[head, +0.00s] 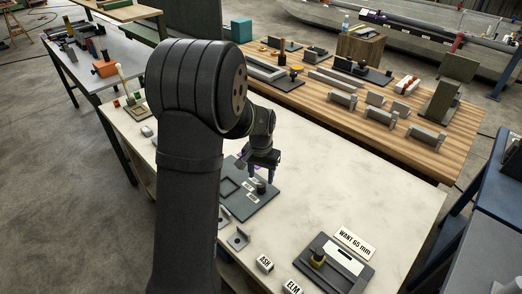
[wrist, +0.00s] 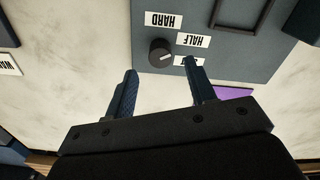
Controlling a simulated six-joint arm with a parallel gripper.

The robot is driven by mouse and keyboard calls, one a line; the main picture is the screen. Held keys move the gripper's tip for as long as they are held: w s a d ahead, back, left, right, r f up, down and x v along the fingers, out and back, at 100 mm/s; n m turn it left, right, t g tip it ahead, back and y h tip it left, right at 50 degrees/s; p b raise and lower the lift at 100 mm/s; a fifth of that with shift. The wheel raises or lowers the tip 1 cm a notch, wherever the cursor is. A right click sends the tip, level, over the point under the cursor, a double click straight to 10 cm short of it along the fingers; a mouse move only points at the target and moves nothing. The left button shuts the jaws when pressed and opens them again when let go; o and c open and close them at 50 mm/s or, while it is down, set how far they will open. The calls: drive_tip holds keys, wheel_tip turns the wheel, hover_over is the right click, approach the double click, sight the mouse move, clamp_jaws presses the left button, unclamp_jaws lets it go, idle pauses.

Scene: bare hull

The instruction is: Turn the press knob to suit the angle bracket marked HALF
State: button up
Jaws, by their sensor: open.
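The press panel is a dark grey plate (head: 262,203) on the pale bench; it fills the top of the wrist view (wrist: 240,60). Its round black knob (wrist: 160,52) has a white pointer line, pointing rightward in the wrist view. Upside-down labels around it read HARD (wrist: 163,20) and HALF (wrist: 192,40); a third is mostly hidden by a finger. My gripper (wrist: 161,70) is open and empty, its fingertips either side of and just short of the knob in the picture; contact cannot be told. Grey angle brackets (head: 238,239) lie in front of the panel, no marking readable.
A purple piece (wrist: 232,92) lies by the panel edge. The bench's right side is clear.

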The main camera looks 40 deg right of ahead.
sight(261, 184)
wheel_tip(261, 184, up, 13)
drive_tip(key=shift+f, duration=0.1)
idle(0.7)
wheel_tip(261, 184, down, 17)
drive_tip(key=shift+f, duration=0.2)
idle(0.4)
drive_tip(key=shift+r, duration=0.1)
drive_tip(key=shift+n, duration=0.3)
drive_tip(key=n, duration=1.1)
drive_tip(key=shift+r, duration=0.65)
idle(1.6)
